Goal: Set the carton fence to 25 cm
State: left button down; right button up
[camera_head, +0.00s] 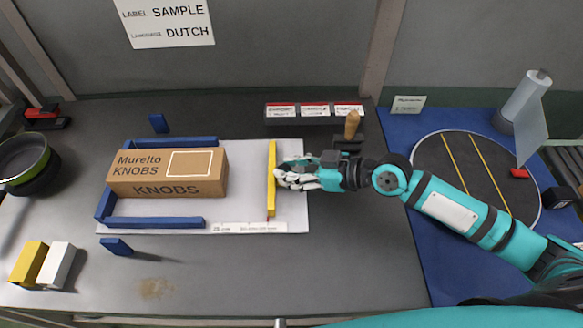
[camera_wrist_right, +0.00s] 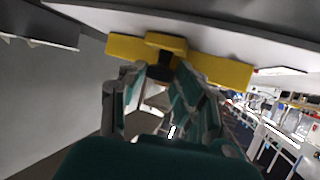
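The carton fence is a yellow bar (camera_head: 271,195) standing across the white plate (camera_head: 240,160), near its right end. A brown carton marked Murelto KNOBS (camera_head: 140,187) lies left of it, with a clear gap between them. My right gripper (camera_head: 281,178) is at the fence's right side. In the right wrist view the fence (camera_wrist_right: 222,70) has a short yellow tab, and the fingers (camera_wrist_right: 160,76) sit at both sides of it, seemingly shut on it; contact is partly hidden. A small printed strip (camera_head: 250,227) lies along the plate's front edge, too small to read fully. My left gripper is not in view.
Blue rails (camera_head: 155,222) border the carton; loose blue blocks stand near them. Yellow (camera_head: 28,262) and white (camera_head: 57,266) blocks stand front left. A wooden-handled tool (camera_head: 352,125) stands behind my right gripper. A blue mat (camera_head: 395,160) with a round turntable (camera_head: 440,150) is at right.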

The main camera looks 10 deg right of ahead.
grip_shut()
jog(key=shift+a+r+p, duration=0.15)
jog(key=shift+a+p, duration=0.15)
jog(key=shift+a, duration=0.1)
jog(key=a+p, duration=0.1)
jog(key=a, duration=0.2)
jog(key=w+a+p, duration=0.1)
jog(key=a, duration=0.1)
jog(key=w+a+p, duration=0.1)
jog(key=a, duration=0.2)
jog(key=shift+a, duration=0.35)
jog(key=o, duration=0.7)
grip_release()
